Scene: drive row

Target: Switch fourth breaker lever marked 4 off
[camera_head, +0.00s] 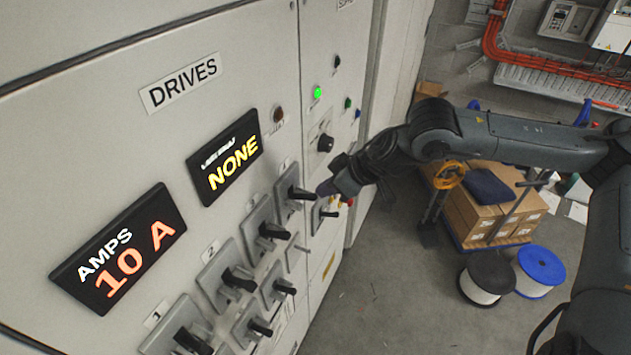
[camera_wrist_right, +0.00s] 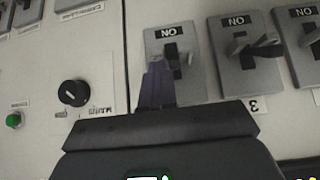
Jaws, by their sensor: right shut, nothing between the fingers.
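The fourth breaker (camera_head: 283,190) is the farthest of the upper row on the drives cabinet, with a dark lever (camera_head: 300,193) sticking out of its grey plate. In the right wrist view its plate (camera_wrist_right: 193,84) shows upside down, with an ON label by the lever (camera_wrist_right: 171,54). My right gripper (camera_head: 324,190) is shut and empty. Its purple fingertips (camera_wrist_right: 156,76) are right beside this lever and partly overlap the plate; I cannot tell whether they touch it. My left gripper is not in view.
Breaker 3 (camera_wrist_right: 243,76) is the neighbour, its lever close by. A black rotary knob (camera_wrist_right: 73,93) and green button (camera_wrist_right: 13,120) lie on the other side. Displays read NONE (camera_head: 228,165) and 10 A (camera_head: 125,255).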

